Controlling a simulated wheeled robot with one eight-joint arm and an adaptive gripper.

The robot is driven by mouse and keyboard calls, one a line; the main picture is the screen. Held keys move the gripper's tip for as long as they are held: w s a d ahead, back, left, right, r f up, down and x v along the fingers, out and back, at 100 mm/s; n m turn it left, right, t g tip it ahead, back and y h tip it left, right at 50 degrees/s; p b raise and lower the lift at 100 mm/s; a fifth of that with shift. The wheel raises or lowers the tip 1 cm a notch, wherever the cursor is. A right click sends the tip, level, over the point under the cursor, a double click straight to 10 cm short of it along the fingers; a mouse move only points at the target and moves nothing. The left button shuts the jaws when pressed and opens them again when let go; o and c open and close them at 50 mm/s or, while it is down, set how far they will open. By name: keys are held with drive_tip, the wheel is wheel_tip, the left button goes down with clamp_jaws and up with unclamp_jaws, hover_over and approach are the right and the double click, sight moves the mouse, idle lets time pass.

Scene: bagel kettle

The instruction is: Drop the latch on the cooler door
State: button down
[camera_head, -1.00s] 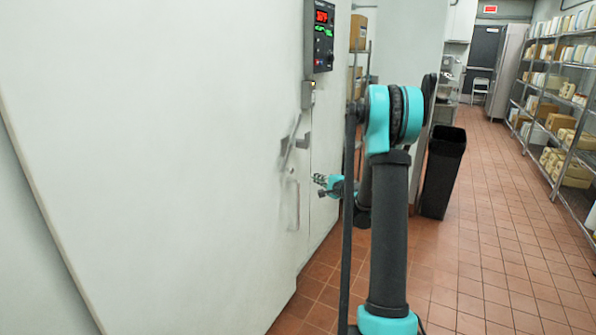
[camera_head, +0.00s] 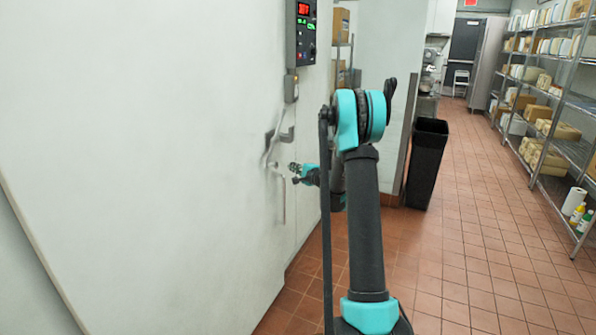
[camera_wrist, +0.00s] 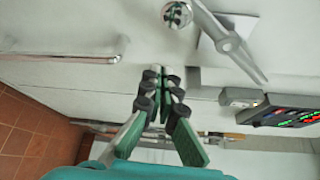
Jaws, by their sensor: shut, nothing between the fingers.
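The cooler door (camera_head: 150,150) is the large white panel filling the left of the head view. Its latch (camera_head: 269,148) is a slanted grey lever at the door's right edge, by a grey bracket; the wrist view shows the latch (camera_wrist: 232,42) at upper right. A vertical pull handle (camera_head: 282,202) is below it, also seen at left in the wrist view (camera_wrist: 70,53). My gripper (camera_head: 292,168) is shut and empty, just right of and below the lever. In the wrist view its fingertips (camera_wrist: 160,72) point between handle and latch, apparently touching neither.
A control box with a lit display (camera_head: 301,32) hangs above the latch. A round metal knob (camera_wrist: 177,14) is on the door side. A black bin (camera_head: 426,165) stands right of my arm, and stocked shelves (camera_head: 550,90) line the right. The tiled aisle between is clear.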

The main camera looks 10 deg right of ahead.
drive_tip(key=shift+s+a+r, duration=0.1)
drive_tip(key=shift+a+r, duration=0.05)
drive_tip(key=shift+a, duration=0.85)
drive_tip(key=shift+s+a+r, duration=0.1)
drive_tip(key=shift+a+r, duration=0.05)
drive_tip(key=shift+a, duration=0.85)
drive_tip(key=shift+s+a+r+m+g, duration=0.2)
drive_tip(key=shift+s+r+m+g, duration=0.1)
drive_tip(key=shift+m, duration=0.1)
drive_tip(key=s+a+r+m+g, duration=0.2)
drive_tip(key=s+r+m+g, duration=0.1)
drive_tip(key=r, duration=0.4)
drive_tip(key=shift+s+a+m+g+y, duration=0.25)
drive_tip(key=shift+m+g+y, duration=0.25)
drive_tip(key=shift+m, duration=0.7)
drive_tip(key=shift+w, duration=0.1)
